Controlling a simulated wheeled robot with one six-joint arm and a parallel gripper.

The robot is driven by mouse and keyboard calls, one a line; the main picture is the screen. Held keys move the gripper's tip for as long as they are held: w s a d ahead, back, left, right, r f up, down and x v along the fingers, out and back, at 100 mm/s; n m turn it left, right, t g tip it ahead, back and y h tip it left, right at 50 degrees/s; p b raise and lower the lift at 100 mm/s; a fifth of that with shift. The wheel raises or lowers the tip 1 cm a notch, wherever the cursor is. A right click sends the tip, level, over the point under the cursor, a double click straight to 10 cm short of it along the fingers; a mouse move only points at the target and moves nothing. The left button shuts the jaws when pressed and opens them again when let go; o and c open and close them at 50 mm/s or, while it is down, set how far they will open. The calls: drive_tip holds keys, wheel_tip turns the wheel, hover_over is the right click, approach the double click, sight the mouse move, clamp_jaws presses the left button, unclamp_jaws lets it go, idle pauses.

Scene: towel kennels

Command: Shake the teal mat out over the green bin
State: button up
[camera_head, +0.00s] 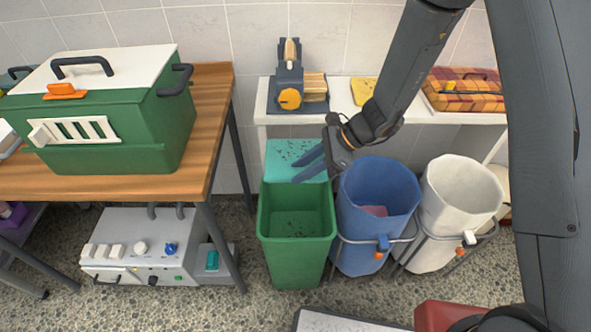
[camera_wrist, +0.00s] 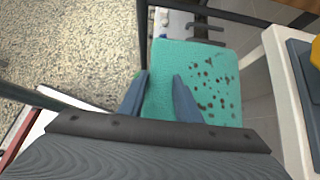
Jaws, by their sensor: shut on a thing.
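The teal mat (camera_head: 284,150) hangs in my gripper (camera_head: 303,166), just behind and above the green bin's far rim in the head view. Dark brown specks dot its face. My gripper's fingers are shut on the mat. In the wrist view the mat (camera_wrist: 205,62) spreads out beyond the fingers (camera_wrist: 160,88), with the specks mainly on its right half. The green bin (camera_head: 297,262) stands open on the floor below, and a few dark bits show inside it.
A blue hamper (camera_head: 377,200) and a white hamper (camera_head: 460,205) stand right of the bin. A wooden table (camera_head: 218,105) with a green carrier (camera_head: 140,125) is at left. A white shelf (camera_head: 345,118) holding a device (camera_head: 290,85) runs behind.

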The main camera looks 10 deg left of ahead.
wheel_tip(320, 180, down, 7)
drive_tip(key=b, duration=0.4)
idle(2.3)
drive_tip(key=shift+r, duration=0.2)
drive_tip(key=shift+w+r, duration=0.1)
drive_tip(key=shift+r, duration=2.65)
drive_tip(key=shift+s+r, duration=0.15)
drive_tip(key=shift+s, duration=0.05)
wheel_tip(320, 180, down, 6)
drive_tip(key=shift+w, duration=0.1)
